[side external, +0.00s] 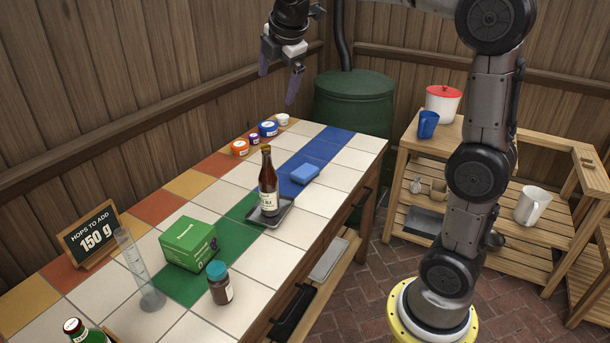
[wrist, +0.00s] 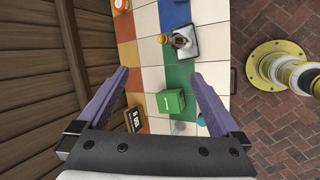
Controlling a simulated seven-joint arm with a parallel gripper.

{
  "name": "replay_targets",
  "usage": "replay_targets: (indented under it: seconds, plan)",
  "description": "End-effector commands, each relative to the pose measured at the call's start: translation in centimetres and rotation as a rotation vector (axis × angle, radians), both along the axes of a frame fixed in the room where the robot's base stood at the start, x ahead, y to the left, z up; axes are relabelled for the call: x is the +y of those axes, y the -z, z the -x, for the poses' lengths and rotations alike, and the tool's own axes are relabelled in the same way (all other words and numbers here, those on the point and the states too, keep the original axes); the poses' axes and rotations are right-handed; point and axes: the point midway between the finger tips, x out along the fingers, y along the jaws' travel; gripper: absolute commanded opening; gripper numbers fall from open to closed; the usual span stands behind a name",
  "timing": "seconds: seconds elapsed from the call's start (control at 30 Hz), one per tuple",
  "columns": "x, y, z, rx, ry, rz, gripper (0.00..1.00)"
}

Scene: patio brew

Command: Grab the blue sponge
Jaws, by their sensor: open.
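The blue sponge (side external: 305,174) lies flat on the tiled worktop (side external: 352,160) in the side external view, partly over the blue tiles and just behind the bottle and tray. In the wrist view I cannot clearly tell the sponge from the blue tiles near the top edge. My gripper (side external: 278,82) is open and empty, high above the worktop's far part. Its two purple fingers show wide apart in the wrist view (wrist: 160,76), with nothing between them at their own height.
A brown bottle (side external: 268,188) stands on a dark tray (side external: 282,213) close to the sponge. A green box (side external: 188,243), a brown jar (side external: 219,286) and a clear cylinder (side external: 142,272) stand nearer. Small tubs (side external: 267,129) line the wall side. White tiles right of the sponge are clear.

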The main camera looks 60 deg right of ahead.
Motion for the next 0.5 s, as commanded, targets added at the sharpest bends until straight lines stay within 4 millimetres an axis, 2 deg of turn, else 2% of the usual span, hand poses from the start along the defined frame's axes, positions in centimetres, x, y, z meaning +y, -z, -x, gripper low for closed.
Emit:
replay_targets:
  seconds: [0.03, 0.1, 0.27, 0.37, 0.5]
  plan:
    - [-1.6, 1.0, -2.0, 0.039, -0.019, 0.029, 1.00]
    - [-3.5, 2.1, -4.3, 0.086, -0.049, 0.067, 1.00]
    - [-8.4, 6.1, -8.8, 0.195, -0.100, 0.132, 1.00]
    - [-11.5, 9.6, -11.0, 0.264, -0.117, 0.155, 1.00]
    - [-15.9, 15.5, -13.0, 0.353, -0.112, 0.160, 1.00]
